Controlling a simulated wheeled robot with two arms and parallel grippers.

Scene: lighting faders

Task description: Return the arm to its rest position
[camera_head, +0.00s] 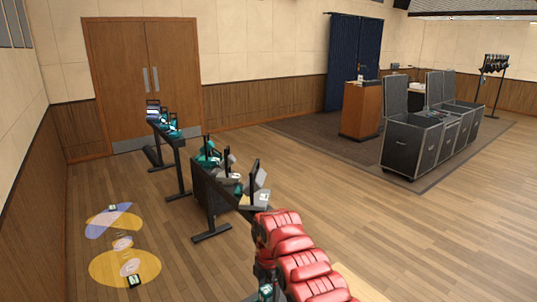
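Neither of my grippers nor my arms can be made out in the head view. I see no lighting faders that I can identify. A dark stand (222,200) in the middle carries several teal and grey items with upright dark panels, too small to name. A second dark stand (181,165) behind it, nearer the doors, carries similar items.
Red padded objects (304,266) line up at the bottom centre, beside a pale wooden edge (358,285). Yellow and purple patches (124,268) mark the floor at left. Black cases (412,148) and a wooden lectern (360,110) stand on a dark carpet. Open floor lies at right.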

